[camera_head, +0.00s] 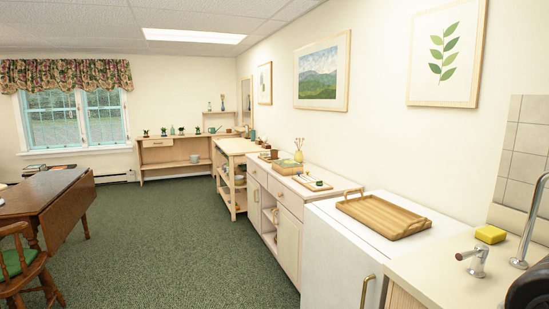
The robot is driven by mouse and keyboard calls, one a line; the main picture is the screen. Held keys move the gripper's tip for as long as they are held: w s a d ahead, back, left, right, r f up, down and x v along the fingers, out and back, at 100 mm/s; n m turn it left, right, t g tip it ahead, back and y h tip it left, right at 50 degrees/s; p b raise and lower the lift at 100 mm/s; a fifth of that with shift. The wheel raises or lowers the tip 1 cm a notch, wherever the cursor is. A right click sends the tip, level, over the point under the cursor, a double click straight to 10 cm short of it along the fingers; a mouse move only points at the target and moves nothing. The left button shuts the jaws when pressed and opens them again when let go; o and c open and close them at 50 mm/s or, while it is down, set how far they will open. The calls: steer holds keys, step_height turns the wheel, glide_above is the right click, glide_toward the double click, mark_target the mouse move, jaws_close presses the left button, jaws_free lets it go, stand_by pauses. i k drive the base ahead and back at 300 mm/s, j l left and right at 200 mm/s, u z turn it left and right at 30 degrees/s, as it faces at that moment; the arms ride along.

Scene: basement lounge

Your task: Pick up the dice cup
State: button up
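I cannot make out the dice cup for sure. A small brown object (274,154) stands toward the back of the cream sideboard (290,195), too small to tell what it is. Beside it are a wooden box (286,168), a yellow vase with dry stems (298,155) and a flat pale board with small pieces on it (313,183). My gripper is not in view. A dark rounded shape is cut off at the lower right edge, and I cannot tell what it is.
A wooden tray (384,215) lies on the white cabinet at right. A yellow sponge (490,234) and tap (476,262) are on the near counter. A drop-leaf table (50,200) and chair (22,262) stand at left. Green carpet (170,235) between is clear.

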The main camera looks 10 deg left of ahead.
mark_target(273, 153)
steer(key=i+j+u, duration=0.35)
steer(key=i, duration=0.2)
steer(key=i+j+u, duration=0.3)
steer(key=i, duration=0.25)
steer(key=i+u, duration=0.35)
steer(key=i, duration=2.2)
steer(key=i+z, duration=0.15)
steer(key=i, duration=0.45)
steer(key=i+j+z, duration=0.2)
steer(key=i, duration=0.35)
steer(key=i+j+z, duration=0.15)
steer(key=i, duration=0.4)
steer(key=i+j+z, duration=0.25)
steer(key=i+z, duration=0.15)
steer(key=i+j+z, duration=0.8)
steer(key=k, duration=0.05)
